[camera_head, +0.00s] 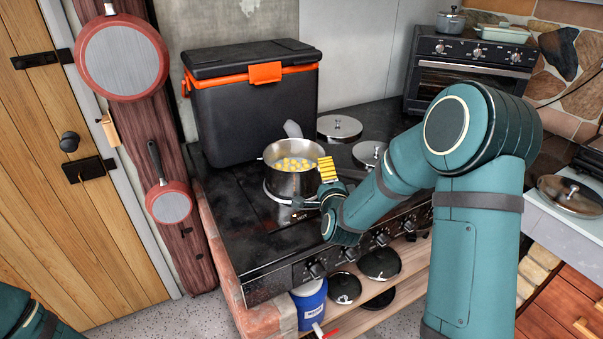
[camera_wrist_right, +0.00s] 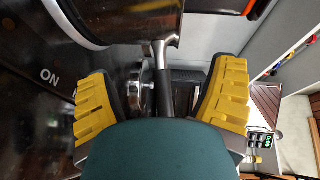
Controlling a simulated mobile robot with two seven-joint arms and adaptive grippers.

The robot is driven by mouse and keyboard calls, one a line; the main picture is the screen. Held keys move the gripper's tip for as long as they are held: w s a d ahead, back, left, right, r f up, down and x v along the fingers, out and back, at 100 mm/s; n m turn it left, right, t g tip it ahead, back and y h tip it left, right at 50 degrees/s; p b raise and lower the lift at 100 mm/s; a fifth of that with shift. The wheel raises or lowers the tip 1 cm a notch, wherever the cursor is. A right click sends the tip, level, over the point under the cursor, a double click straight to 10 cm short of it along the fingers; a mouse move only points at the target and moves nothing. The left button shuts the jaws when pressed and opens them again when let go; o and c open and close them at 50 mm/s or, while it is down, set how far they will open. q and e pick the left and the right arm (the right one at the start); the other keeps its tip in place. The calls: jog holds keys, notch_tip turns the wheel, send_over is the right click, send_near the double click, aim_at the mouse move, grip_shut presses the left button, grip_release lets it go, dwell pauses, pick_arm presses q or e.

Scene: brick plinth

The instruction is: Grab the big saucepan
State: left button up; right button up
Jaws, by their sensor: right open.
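The big saucepan (camera_head: 293,184) is a steel pan with yellow round pieces inside, standing upright on the black stove. In the right wrist view its steel side (camera_wrist_right: 158,20) fills the top, and its dark handle (camera_wrist_right: 166,90) runs down between the two yellow-padded fingers. My right gripper (camera_head: 312,186) is at the saucepan's right side; in the right wrist view the gripper (camera_wrist_right: 163,90) is open around the handle, with a gap on each side. The handle's lower end is hidden behind my teal wrist. My left gripper is out of view.
A black and orange cooler (camera_head: 255,105) stands close behind the saucepan. Lids (camera_head: 339,127) lie on the stove to the right. Red pans (camera_head: 122,58) hang on the left. The stove's left part (camera_head: 230,205) is clear.

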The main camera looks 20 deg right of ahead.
jog(key=x, duration=0.4)
jog(key=shift+c, duration=0.2)
grip_shut()
jog(key=shift+s, duration=0.1)
